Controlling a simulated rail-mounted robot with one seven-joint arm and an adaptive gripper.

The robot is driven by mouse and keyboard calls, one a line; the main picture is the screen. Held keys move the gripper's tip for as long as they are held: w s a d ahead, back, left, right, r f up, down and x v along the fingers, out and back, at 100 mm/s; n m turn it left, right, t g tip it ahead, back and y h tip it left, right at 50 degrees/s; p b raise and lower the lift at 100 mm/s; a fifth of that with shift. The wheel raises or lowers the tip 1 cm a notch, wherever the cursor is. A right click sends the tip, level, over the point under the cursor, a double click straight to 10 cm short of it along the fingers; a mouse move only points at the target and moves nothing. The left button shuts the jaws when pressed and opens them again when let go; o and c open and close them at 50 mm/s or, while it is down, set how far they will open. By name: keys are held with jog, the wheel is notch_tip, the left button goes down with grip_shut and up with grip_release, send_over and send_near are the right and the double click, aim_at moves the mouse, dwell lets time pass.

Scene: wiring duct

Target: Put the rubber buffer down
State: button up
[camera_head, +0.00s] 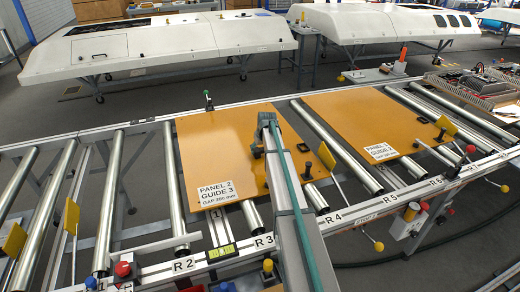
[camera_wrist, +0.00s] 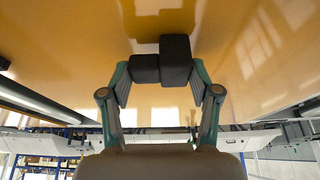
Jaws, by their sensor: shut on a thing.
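The rubber buffer (camera_wrist: 162,64) is a black, stepped block in the wrist view. My gripper (camera_wrist: 160,76) is shut on it, with one finger on each side. Behind it in that view is the glossy orange panel surface; I cannot tell whether the buffer touches it. In the camera_head view my gripper (camera_head: 258,148) is over the right part of the orange panel (camera_head: 215,145) labelled PANEL 2 GUIDE 3. My arm hides part of that panel, and the buffer is not clearly made out there.
A second orange panel (camera_head: 345,115), labelled PANEL 1 GUIDE 2, lies to the right on the rollers. A black upright fitting (camera_head: 306,170) stands close to the right of my arm. Bare rollers (camera_head: 177,190) lie left of the first panel. White vehicle shells (camera_head: 160,45) stand behind.

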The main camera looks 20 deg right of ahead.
jog(key=o, duration=1)
jog(key=shift+o, duration=0.2)
jog(key=shift+r, duration=0.2)
jog(key=b+v, duration=0.1)
jog(key=v, duration=1)
jog(key=shift+s+r+b, duration=0.25)
jog(key=shift+r+b, duration=0.05)
jog(key=shift+r, duration=0.05)
jog(key=shift+d, duration=0.1)
